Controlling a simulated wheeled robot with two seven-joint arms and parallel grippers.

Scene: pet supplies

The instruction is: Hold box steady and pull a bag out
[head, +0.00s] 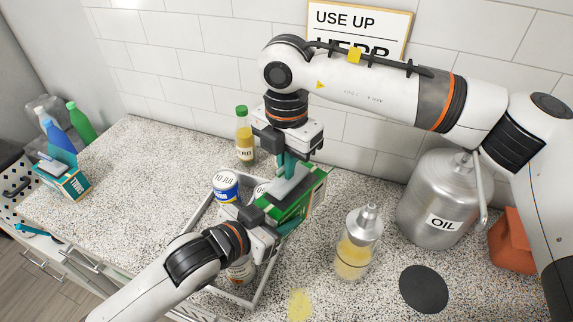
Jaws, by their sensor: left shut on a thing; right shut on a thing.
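A green box (309,196) stands tilted in the picture at the middle of the counter, by the right side of a grey tray. My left gripper (266,211) is shut on the box from its lower left side. A teal bag (291,172) rises from the box's top. My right gripper (287,154) points down from above and is shut on the bag's upper part. The bag's lower end is at the box opening; I cannot tell how much of it is still inside. The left gripper and arm hide part of the box and tray.
A yellow bottle (244,136) stands behind. At right are an oil dispenser (356,243), a metal oil can (437,200) and a black disc (424,289). The left counter is mostly free, beside a teal carton (70,184).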

